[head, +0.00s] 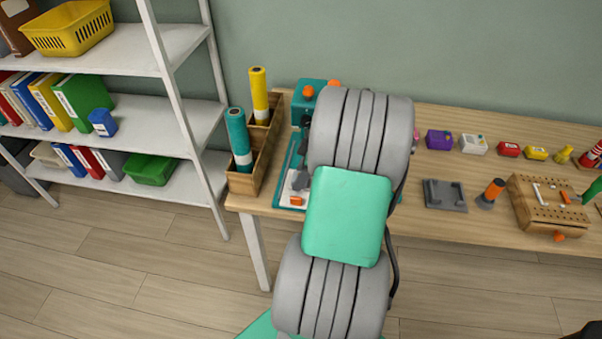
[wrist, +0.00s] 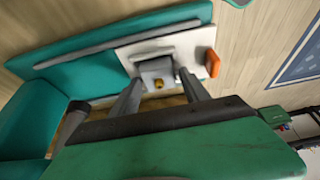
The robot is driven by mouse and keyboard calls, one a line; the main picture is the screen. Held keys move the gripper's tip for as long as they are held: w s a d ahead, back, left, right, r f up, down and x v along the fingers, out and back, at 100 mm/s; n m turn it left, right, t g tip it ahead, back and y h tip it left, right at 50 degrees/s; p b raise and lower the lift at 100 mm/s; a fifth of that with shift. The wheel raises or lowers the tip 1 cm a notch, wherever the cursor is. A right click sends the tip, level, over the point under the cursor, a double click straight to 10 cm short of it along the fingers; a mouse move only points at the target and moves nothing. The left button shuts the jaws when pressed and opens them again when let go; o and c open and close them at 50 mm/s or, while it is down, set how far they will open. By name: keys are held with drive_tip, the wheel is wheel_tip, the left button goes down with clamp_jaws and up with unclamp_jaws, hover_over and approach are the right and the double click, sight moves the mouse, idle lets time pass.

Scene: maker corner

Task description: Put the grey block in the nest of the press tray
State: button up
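The press tray (wrist: 134,52) is a white plate on the teal press; in the wrist view it lies beyond my fingertips. The grey block (wrist: 156,67), with a small brass spot on its near side, is at the tray between the tips of my gripper (wrist: 160,82). The fingers stand on either side of it, very close; whether both touch it is unclear. The nest is not clearly visible under the block. In the head view, my arm covers my gripper and much of the press (head: 312,87); part of the tray shows (head: 287,188).
An orange knob (wrist: 212,63) sits at the tray's edge. A wooden box (head: 245,183) with teal and yellow rolls stands left of the press. A dark grey holder (head: 445,196), an orange-topped item (head: 493,190) and a wooden pegboard (head: 548,212) stand to the right.

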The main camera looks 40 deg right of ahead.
drive_tip(key=shift+o, duration=0.7)
